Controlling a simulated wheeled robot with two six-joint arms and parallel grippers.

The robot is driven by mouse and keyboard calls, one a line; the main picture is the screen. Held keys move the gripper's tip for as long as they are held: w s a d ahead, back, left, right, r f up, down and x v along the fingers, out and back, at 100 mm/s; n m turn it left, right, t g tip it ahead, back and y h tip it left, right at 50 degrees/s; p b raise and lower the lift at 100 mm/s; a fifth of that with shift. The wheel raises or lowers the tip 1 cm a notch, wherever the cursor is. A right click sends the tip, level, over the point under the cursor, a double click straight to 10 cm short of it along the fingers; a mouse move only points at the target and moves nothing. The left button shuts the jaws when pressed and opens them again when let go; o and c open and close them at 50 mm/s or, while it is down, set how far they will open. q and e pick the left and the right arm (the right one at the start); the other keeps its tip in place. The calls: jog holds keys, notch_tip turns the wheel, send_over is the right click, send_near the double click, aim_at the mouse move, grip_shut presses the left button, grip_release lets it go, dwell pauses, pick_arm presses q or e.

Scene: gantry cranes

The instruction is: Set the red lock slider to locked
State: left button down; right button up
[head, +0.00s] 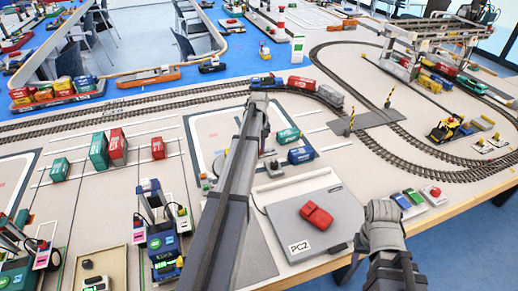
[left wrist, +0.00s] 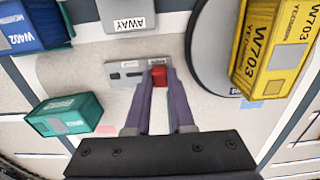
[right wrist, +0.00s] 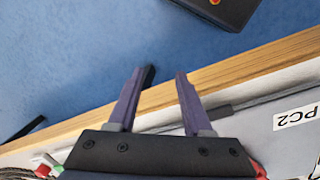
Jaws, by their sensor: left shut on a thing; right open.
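The red lock slider (left wrist: 160,83) is a small red block at the right end of a grey plate (left wrist: 126,79) with dark slots, in the left wrist view. My left gripper (left wrist: 159,75) is shut on the slider, one finger on each side. In the head view my left arm reaches over the board and the gripper (head: 267,155) points down; the slider is hidden there. The label beside the slider is too small to read. My right gripper (right wrist: 157,72) is open and empty above the table's front edge.
Around the plate are a green container (left wrist: 66,115), a blue container (left wrist: 30,25), a yellow container (left wrist: 272,45), a dark round disc (left wrist: 205,60) and an AWAY panel (left wrist: 124,12). A grey PC2 box (head: 345,222) with a red part stands at the front.

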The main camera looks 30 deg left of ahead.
aim_at(269, 152)
dwell(0.9)
pick_arm(q)
jog(key=w+d, duration=0.3)
jog(key=shift+w, duration=0.2)
jog(key=shift+a, duration=0.1)
jog(key=c, duration=0.8)
grip_release()
jog(key=shift+o, duration=0.2)
jog(key=shift+r, duration=0.15)
notch_tip(269, 152, up, 8)
jog(key=p, duration=0.8)
jog(key=shift+f, duration=0.25)
